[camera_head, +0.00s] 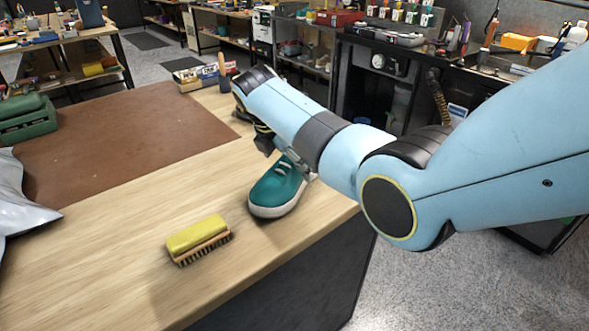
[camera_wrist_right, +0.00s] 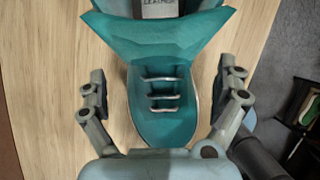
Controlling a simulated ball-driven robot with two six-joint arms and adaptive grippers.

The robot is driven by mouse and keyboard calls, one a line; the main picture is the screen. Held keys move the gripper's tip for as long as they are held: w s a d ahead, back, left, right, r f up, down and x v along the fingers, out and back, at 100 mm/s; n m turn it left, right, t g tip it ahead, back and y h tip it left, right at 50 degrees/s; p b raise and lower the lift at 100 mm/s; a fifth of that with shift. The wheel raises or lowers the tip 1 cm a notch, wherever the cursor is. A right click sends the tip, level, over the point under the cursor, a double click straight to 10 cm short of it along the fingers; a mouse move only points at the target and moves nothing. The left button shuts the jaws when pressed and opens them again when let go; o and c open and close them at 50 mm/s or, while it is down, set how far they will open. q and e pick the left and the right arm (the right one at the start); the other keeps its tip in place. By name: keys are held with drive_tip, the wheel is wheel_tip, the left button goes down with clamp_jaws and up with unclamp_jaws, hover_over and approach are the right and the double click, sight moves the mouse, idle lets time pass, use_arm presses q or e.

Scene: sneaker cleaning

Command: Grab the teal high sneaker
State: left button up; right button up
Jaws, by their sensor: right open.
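The teal high sneaker (camera_head: 275,190) stands on the wooden bench top near its right edge, its white-soled toe facing the front. My right arm hides its upper part in the head view. In the right wrist view the sneaker (camera_wrist_right: 165,122) fills the middle, with its laces and wide flared collar showing. My right gripper (camera_wrist_right: 163,88) is open above it, one finger on each side of the shoe. Gaps show between the fingers and the shoe. My left gripper is not in view.
A yellow-topped brush (camera_head: 199,238) lies left of the sneaker. A brown mat (camera_head: 120,145) covers the back of the bench. A grey crumpled sheet (camera_head: 22,200) and a green case (camera_head: 27,120) are at the left. The front bench top is mostly clear.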

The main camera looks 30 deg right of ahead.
sight(294, 169)
drive_tip(key=x, duration=0.4)
drive_tip(key=shift+w+d+f, duration=0.1)
drive_tip(key=shift+d+f, duration=0.1)
drive_tip(key=shift+d, duration=0.15)
drive_tip(key=shift+r, duration=0.1)
drive_tip(key=shift+c, duration=0.3)
drive_tip(key=c, duration=1.4)
